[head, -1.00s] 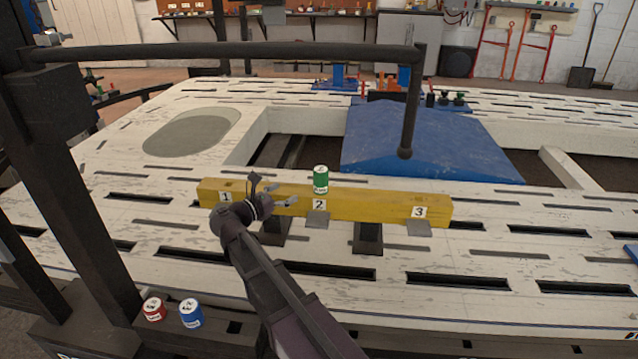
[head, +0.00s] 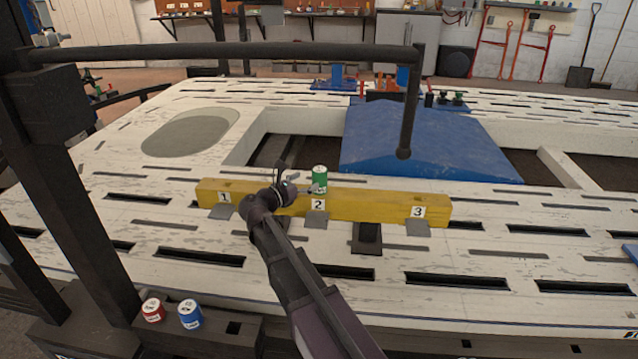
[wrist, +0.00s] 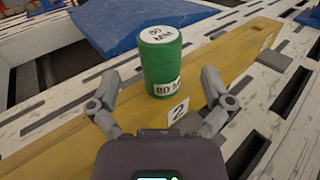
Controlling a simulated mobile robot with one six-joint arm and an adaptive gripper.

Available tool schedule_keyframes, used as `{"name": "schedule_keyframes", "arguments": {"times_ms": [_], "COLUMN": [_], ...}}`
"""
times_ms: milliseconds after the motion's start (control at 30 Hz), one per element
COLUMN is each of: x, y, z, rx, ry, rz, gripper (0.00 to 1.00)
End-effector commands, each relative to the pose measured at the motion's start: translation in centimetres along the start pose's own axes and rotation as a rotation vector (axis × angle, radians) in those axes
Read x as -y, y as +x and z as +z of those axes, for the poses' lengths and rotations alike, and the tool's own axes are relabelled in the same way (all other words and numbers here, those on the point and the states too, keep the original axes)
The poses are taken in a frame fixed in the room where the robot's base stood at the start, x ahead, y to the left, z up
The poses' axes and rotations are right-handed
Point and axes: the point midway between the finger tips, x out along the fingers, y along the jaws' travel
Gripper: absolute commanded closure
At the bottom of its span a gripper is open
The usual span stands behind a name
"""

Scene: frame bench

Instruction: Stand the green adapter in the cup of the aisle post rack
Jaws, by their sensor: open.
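The green adapter (head: 320,179) stands upright on the yellow beam (head: 375,208), just behind the number 2 label. It is a green cylinder with a white top, and the wrist view shows it (wrist: 160,65) with an "80" marking. My gripper (head: 308,188) is close to its left in the head view. In the wrist view my gripper (wrist: 158,95) is open, with one finger on each side of the adapter's near side. The adapter stands ahead of and between the fingers, with gaps visible. I cannot make out a cup for the aisle post rack.
A red cylinder (head: 153,310) and a blue cylinder (head: 190,313) stand on the dark ledge at lower left. A blue ramp-like block (head: 425,140) lies behind the beam. A dark horizontal bar (head: 220,51) with a hanging end crosses above. The slotted white bench is mostly clear.

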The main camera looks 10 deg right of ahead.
Motion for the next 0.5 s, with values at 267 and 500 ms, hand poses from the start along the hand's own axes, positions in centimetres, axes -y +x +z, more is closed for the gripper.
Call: {"name": "schedule_keyframes", "arguments": {"times_ms": [267,500], "x": [0.0,-0.1], "y": [0.0,1.4], "z": [0.0,0.1], "rx": [0.0,0.0], "ry": [0.0,0.0], "rz": [0.001,0.0], "gripper": [0.0,0.0]}}
